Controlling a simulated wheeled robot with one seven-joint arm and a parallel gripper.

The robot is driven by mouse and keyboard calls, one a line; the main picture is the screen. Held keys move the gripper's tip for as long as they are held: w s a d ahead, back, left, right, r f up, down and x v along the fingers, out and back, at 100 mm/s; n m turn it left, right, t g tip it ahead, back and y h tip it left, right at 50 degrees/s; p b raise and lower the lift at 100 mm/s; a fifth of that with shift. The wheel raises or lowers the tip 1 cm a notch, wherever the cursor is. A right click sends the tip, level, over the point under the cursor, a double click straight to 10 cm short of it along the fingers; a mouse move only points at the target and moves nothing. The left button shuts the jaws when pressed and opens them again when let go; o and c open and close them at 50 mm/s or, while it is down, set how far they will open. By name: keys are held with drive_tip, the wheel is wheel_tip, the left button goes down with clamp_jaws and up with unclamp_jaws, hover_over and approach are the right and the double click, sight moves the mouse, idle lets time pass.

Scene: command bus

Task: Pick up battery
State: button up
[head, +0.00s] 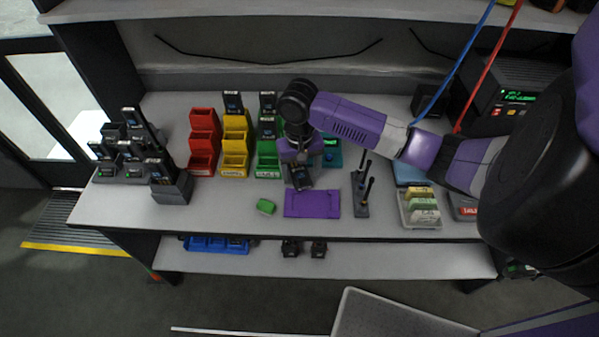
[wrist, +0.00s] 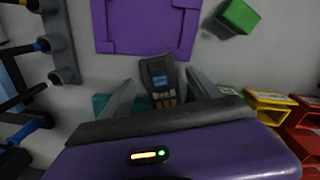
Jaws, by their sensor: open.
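The battery, a dark block with a small blue label and gold contacts, lies on the workbench (head: 232,212) just behind the purple mat. It shows in the wrist view (wrist: 158,70) between my two fingers and in the head view (head: 302,178) under my gripper. My gripper (head: 299,163) points down over it. In the wrist view my gripper (wrist: 160,92) is open, with one finger at each side of the battery and gaps visible. I cannot tell how far the fingertips are above the bench.
A purple mat (head: 312,204) lies in front, with a small green block (head: 266,206) to its left. Green bins (head: 268,172), yellow bins (head: 234,170) and red bins (head: 202,165) stand left. A tool rack (head: 361,208) and a clear tray (head: 420,222) stand right.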

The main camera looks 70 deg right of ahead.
sight(301, 175)
drive_tip(key=shift+f, duration=0.45)
drive_tip(key=shift+c, duration=0.2)
clamp_jaws()
drive_tip(key=shift+r, duration=0.2)
wheel_tip(301, 175, up, 20)
drive_tip(key=p, duration=0.1)
drive_tip(key=shift+f, duration=0.15)
